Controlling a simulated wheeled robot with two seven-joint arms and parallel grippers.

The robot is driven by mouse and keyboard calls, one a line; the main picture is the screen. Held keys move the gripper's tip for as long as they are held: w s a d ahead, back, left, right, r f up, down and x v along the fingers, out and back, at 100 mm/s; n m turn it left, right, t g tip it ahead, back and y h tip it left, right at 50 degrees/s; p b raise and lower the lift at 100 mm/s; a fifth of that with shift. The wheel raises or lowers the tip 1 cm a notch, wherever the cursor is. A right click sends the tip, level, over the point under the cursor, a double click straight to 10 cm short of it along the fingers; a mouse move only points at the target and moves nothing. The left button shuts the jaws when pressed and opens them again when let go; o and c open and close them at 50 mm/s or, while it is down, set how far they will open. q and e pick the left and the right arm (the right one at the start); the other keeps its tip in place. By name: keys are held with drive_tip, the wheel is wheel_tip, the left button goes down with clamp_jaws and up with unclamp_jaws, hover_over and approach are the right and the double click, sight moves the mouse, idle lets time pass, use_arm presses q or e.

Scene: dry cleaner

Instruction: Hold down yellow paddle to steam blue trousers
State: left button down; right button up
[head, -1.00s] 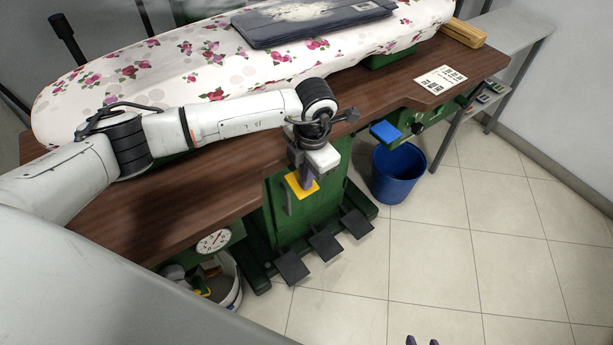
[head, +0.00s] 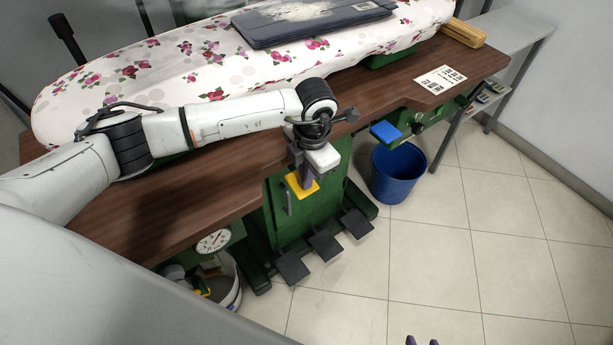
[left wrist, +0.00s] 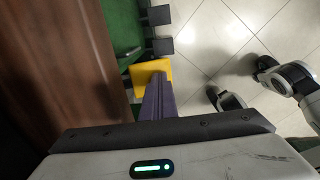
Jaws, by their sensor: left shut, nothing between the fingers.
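The yellow paddle (head: 293,185) sticks out from the front of the green machine below the wooden table edge. My left gripper (head: 306,183) is shut and empty, pointing down with its fingertips at the paddle's top. In the left wrist view the purple fingers (left wrist: 156,97) reach the yellow paddle (left wrist: 151,68) and overlap it; they appear to touch it. The dark blue trousers (head: 340,22) lie folded on the flowered ironing board (head: 190,62), with a whitish patch on top; their upper edge is cut off. My right gripper (head: 422,341) shows only two separated fingertips at the bottom edge, away from everything.
A blue paddle (head: 386,132) sits further right under the table (head: 400,88). Black foot pedals (head: 324,246) stand below the yellow paddle. A blue bin (head: 397,173) and a bucket (head: 232,288) stand on the floor. The tiled floor (head: 470,235) at right is clear.

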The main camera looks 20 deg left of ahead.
use_arm(q)
drive_tip(key=shift+a, duration=0.1)
drive_tip(key=shift+r+p, duration=0.55)
drive_tip(key=shift+r, duration=0.2)
wheel_tip(320, 180, up, 14)
drive_tip(key=s+d+p, duration=0.1)
drive_tip(key=shift+d, duration=0.2)
idle(0.3)
idle(0.4)
